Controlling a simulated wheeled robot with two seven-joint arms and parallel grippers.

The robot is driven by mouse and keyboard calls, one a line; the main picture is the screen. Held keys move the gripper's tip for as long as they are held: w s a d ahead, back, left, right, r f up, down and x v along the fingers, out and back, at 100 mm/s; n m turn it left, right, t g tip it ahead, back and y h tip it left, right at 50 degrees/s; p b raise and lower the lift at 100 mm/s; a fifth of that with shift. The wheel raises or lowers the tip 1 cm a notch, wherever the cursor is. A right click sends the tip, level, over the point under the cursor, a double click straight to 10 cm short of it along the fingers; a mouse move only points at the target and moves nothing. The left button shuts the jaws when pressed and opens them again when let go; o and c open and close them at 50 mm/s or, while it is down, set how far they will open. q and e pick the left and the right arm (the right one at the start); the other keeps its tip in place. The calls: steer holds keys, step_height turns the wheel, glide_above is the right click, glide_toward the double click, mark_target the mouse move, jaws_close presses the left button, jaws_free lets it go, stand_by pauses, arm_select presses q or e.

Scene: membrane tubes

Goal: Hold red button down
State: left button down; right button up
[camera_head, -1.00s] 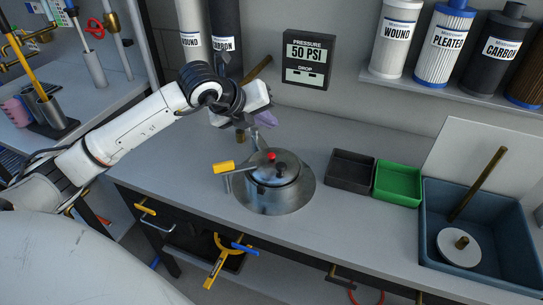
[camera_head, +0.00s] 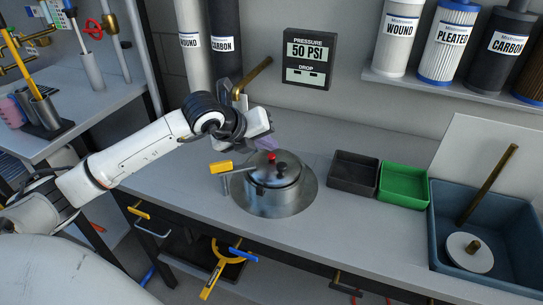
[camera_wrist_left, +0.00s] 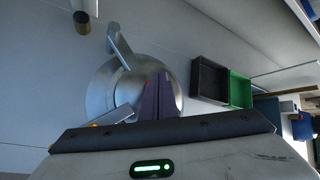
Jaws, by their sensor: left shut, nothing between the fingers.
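The red button (camera_head: 271,157) sits on top of the round metal housing (camera_head: 275,200) set in the counter. My left gripper (camera_head: 267,145) is shut and empty, with its purple fingers pointing down just above and behind the button. Whether the fingertips touch the button cannot be told. In the left wrist view the shut fingers (camera_wrist_left: 157,97) lie over the housing, and only a small red spot (camera_wrist_left: 148,84) shows beside them. My right gripper is in neither view.
A yellow-handled lever (camera_head: 221,167) sticks out on the housing's left side. A black tray (camera_head: 352,184) and a green tray (camera_head: 403,197) stand to the right, then a blue bin (camera_head: 510,230). A pressure display (camera_head: 309,58) reads 50 PSI. The counter front is clear.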

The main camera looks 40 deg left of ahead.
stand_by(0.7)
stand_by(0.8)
arm_select(q)
steer(key=shift+f, duration=0.1)
steer(key=shift+f+b, duration=0.3)
steer(key=shift+b, duration=0.35)
steer(key=shift+f+b, duration=0.55)
stand_by(4.1)
